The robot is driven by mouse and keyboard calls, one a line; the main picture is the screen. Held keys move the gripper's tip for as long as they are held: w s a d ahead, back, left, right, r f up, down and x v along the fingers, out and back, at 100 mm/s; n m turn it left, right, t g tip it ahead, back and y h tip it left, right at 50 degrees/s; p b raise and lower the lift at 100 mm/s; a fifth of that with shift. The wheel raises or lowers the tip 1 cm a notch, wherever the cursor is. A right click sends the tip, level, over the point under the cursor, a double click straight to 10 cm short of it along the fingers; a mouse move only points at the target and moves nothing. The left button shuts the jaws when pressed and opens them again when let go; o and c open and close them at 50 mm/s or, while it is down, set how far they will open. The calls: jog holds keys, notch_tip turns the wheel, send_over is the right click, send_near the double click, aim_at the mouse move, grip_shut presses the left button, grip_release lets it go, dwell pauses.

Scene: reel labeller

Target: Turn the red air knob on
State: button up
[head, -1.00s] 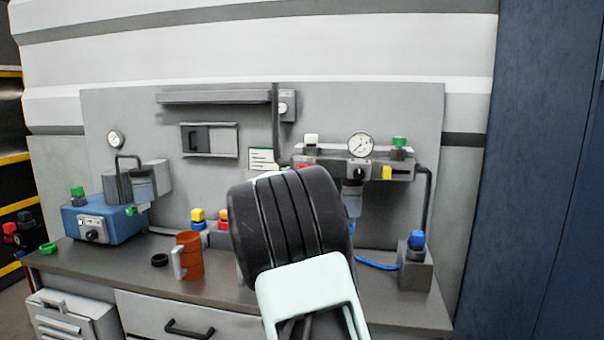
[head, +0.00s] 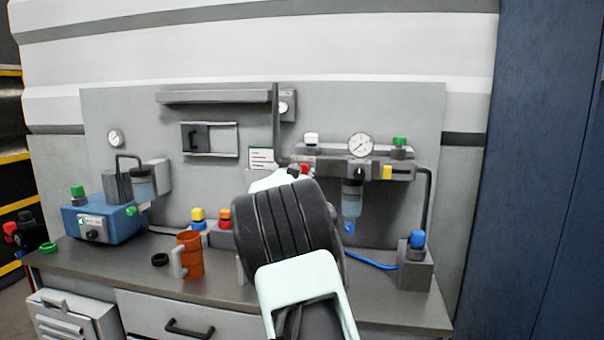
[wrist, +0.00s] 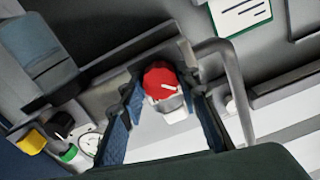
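The red air knob (wrist: 161,76) has a white pointer line on its face and a pale collar below it. It sits between the fingertips of my gripper (wrist: 160,88) in the wrist view. The two blue-padded fingers stand apart on either side of the knob, with a narrow gap showing at the left; contact at the right cannot be told. In the head view the red knob (head: 305,168) shows at the left end of the wall-mounted air unit (head: 335,164). My forearm hides most of my gripper there.
A gauge (head: 360,145), a black knob (head: 359,174), a yellow block (head: 387,172) and a green knob (head: 399,142) lie right of the red knob. A grey vertical post (head: 276,125) stands close at its left. An orange mug (head: 190,256) stands on the bench (head: 135,271).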

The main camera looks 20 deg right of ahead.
jog(key=c, duration=0.3)
jog(key=shift+m, duration=0.3)
jog(key=m+b, duration=0.2)
jog(key=m, duration=0.2)
jog(key=shift+f, duration=0.1)
jog(key=m+b, duration=0.5)
jog(key=m, duration=0.8)
jog(key=shift+b, duration=0.35)
jog(key=shift+m, duration=0.3)
